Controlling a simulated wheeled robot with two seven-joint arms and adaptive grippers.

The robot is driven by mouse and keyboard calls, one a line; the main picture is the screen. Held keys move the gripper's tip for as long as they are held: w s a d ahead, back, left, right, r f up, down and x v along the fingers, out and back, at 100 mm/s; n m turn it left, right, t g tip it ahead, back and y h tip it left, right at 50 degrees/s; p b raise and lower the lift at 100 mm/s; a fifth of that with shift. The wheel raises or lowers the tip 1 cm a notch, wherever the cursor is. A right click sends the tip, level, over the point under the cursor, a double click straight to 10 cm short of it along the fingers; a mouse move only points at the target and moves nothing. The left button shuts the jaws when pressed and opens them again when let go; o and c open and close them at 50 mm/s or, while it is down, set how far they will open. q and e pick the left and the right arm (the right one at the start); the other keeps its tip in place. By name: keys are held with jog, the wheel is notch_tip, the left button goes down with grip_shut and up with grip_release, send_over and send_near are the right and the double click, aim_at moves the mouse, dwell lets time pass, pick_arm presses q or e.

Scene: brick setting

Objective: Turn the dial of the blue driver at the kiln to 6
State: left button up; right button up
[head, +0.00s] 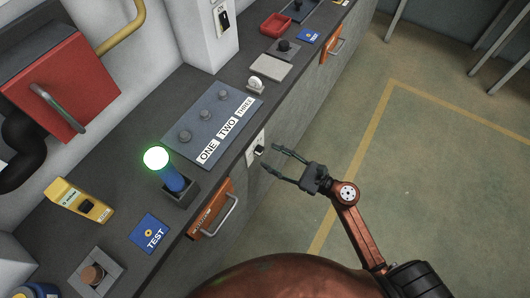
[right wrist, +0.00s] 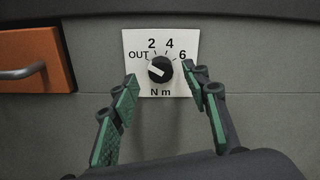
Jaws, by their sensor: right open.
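The dial (right wrist: 161,69) is a black knob on a white plate (right wrist: 187,86) marked OUT, 2, 4, 6 and N m. Its white pointer mark is toward the left, at about OUT. The dial also shows small and dark on the counter's front face in the head view (head: 259,149). A blue cylinder (head: 172,178) with a glowing pale-green top stands in a dark holder on the counter; it looks like the blue driver. My right gripper (head: 270,157) is open and empty, facing the dial, its fingers (right wrist: 161,98) on either side below it and apart from it. My left gripper is out of view.
An orange drawer with a handle (head: 213,208) is left of the dial; it also shows in the right wrist view (right wrist: 37,60). A grey panel labelled ONE, TWO, THREE (head: 208,118) lies on the counter above. A red box (head: 60,85) hangs on the wall.

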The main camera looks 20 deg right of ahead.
aim_at(262, 152)
jog(key=shift+x, duration=1.65)
jog(key=c, duration=1.2)
